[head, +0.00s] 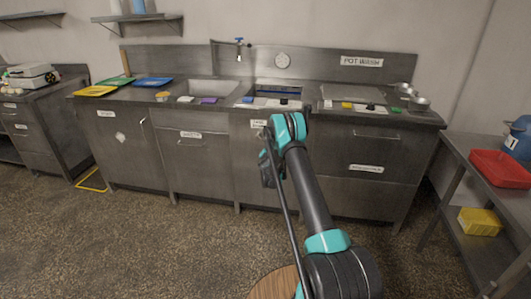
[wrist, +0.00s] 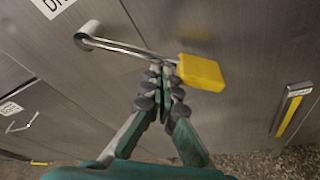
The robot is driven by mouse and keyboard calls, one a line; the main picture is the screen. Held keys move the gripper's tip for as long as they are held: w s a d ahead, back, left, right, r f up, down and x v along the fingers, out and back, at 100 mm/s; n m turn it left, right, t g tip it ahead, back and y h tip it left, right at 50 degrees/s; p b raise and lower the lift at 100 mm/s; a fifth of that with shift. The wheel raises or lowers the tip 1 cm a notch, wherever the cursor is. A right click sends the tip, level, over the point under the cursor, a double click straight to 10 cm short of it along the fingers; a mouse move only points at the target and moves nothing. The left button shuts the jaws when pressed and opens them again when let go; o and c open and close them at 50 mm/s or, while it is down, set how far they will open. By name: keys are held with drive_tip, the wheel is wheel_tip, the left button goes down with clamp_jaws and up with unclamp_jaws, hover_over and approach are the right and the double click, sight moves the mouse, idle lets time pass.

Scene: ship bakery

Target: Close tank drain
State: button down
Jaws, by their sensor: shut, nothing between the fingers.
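The tank drain handle shows in the wrist view: a metal lever (wrist: 130,48) that runs from a round pivot (wrist: 88,34) at the upper left to a yellow grip (wrist: 202,72) on the right. It stands out from a steel cabinet front. A label beginning "DR" (wrist: 50,5) sits above the pivot. My gripper (wrist: 163,66) is shut, with its fingertips at the lever just left of the yellow grip. I cannot tell whether they touch it. In the head view my arm hides the drain lever, and the gripper's fingers are not clear there.
The steel counter (head: 190,160) has a sink (head: 212,88) and a "POT WASH" sign (head: 361,61) above. A side table (head: 465,160) at right holds a red tray (head: 500,168). The floor (head: 160,240) in front is clear. A yellow-striped strip (wrist: 292,112) is on the right in the wrist view.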

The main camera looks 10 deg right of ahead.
wheel_tip(320, 180, up, 6)
drive_tip(key=d+n+g+h, duration=0.1)
drive_tip(key=d+n+h, duration=0.1)
drive_tip(key=n, duration=0.3)
drive_tip(key=shift+s+d+f+n, duration=0.15)
drive_tip(key=shift+s+f+n, duration=0.1)
drive_tip(key=shift+s+n, duration=0.1)
idle(0.4)
drive_tip(key=s+a, duration=0.3)
drive_tip(key=s, duration=0.8)
drive_tip(key=shift+a+f, duration=0.25)
drive_tip(key=shift+a, duration=0.05)
